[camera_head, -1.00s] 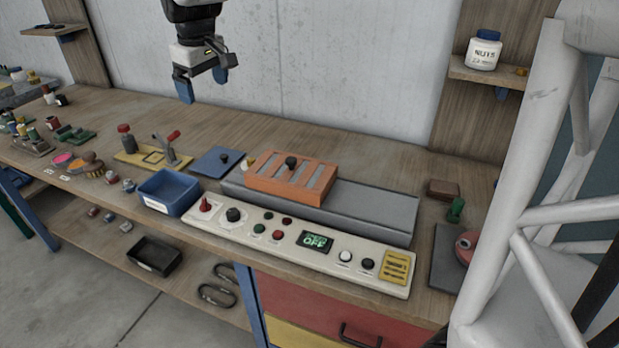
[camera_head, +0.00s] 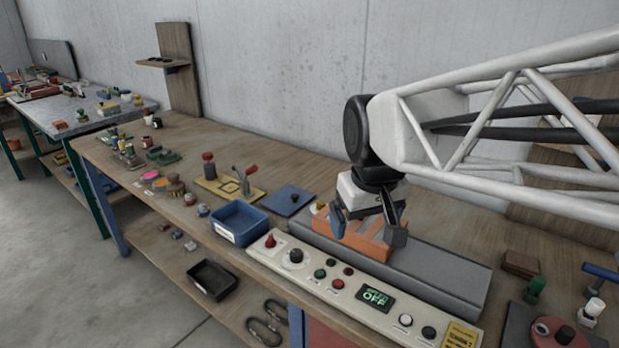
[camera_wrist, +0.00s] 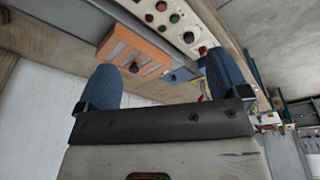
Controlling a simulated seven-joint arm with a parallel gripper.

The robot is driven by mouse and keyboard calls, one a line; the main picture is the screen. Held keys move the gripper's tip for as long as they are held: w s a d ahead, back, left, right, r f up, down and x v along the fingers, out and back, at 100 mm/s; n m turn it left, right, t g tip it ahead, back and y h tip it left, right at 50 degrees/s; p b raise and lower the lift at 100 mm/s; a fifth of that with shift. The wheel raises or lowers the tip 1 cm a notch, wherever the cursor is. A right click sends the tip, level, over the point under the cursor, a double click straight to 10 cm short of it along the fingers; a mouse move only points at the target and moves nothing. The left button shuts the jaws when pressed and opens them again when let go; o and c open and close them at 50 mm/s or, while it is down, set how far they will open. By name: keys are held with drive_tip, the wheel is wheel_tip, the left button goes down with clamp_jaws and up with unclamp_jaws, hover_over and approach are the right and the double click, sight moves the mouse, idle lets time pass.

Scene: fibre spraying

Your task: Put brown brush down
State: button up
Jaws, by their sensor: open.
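My gripper (camera_head: 367,232) is open in the head view, in front of and over the orange slotted block (camera_head: 376,250) as seen there. In the wrist view its two blue fingers (camera_wrist: 163,82) are wide apart with nothing between them. A small brown rounded thing that looks like the brown brush (camera_head: 175,186) sits on the wooden bench at the left, beside pink and orange round pieces. It is well away from my gripper. I cannot make out a brush in the wrist view.
The orange block lies on a grey slab (camera_head: 440,272) behind a control panel (camera_head: 335,290) whose display reads OFF. A blue bin (camera_head: 240,223), a yellow plate (camera_head: 228,190) with upright handles and a blue plate (camera_head: 289,200) stand left of it. Bare bench lies along the back wall.

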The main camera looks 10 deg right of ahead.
drive_tip(key=s+d+f+m, duration=0.2)
drive_tip(key=s+f, duration=0.4)
drive_tip(key=s, duration=0.4)
idle(1.1)
drive_tip(key=c, duration=0.3)
drive_tip(key=shift+w+r, duration=0.15)
